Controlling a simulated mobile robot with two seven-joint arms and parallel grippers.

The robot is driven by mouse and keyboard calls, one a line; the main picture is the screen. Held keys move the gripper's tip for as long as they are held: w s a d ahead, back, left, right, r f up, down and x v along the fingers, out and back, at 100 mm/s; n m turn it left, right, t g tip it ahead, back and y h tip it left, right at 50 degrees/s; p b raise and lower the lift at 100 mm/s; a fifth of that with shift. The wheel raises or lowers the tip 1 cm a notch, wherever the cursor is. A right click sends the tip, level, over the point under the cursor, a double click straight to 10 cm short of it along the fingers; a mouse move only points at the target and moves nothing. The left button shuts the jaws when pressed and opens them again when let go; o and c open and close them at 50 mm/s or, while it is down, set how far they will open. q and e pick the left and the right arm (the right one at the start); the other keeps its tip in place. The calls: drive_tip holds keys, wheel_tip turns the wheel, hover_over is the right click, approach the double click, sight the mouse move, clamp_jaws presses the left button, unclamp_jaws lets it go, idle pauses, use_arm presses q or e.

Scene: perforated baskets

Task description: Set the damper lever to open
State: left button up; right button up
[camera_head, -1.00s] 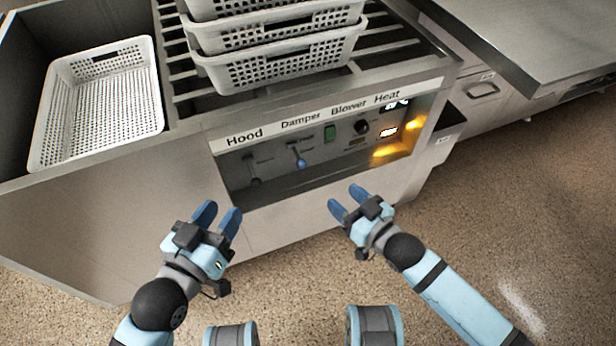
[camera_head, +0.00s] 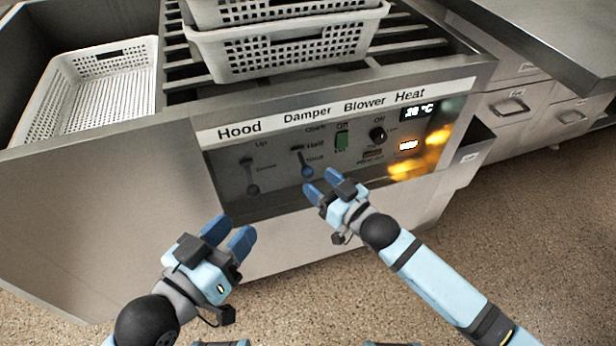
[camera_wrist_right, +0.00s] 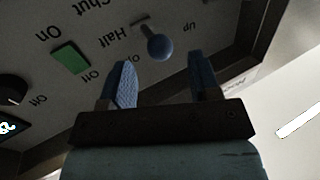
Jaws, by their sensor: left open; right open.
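The damper lever (camera_head: 307,171) has a round blue knob and sits under the Damper label on the control panel. Its knob hangs down, just below the lowest of its printed labels in the head view. My left gripper (camera_head: 233,229) is open and empty, lower left of the panel.
The hood lever (camera_head: 253,188), a dark knob, is left of the damper lever. A green blower switch (camera_head: 342,140) and a dark heat dial (camera_head: 377,135) are to the right. Stacked white baskets (camera_head: 290,52) stand on the slatted top; another basket (camera_head: 150,90) is at left.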

sight(311, 176)
drive_tip(key=shift+b+x, duration=0.6)
drive_tip(key=shift+x, duration=1.75)
clamp_jaws()
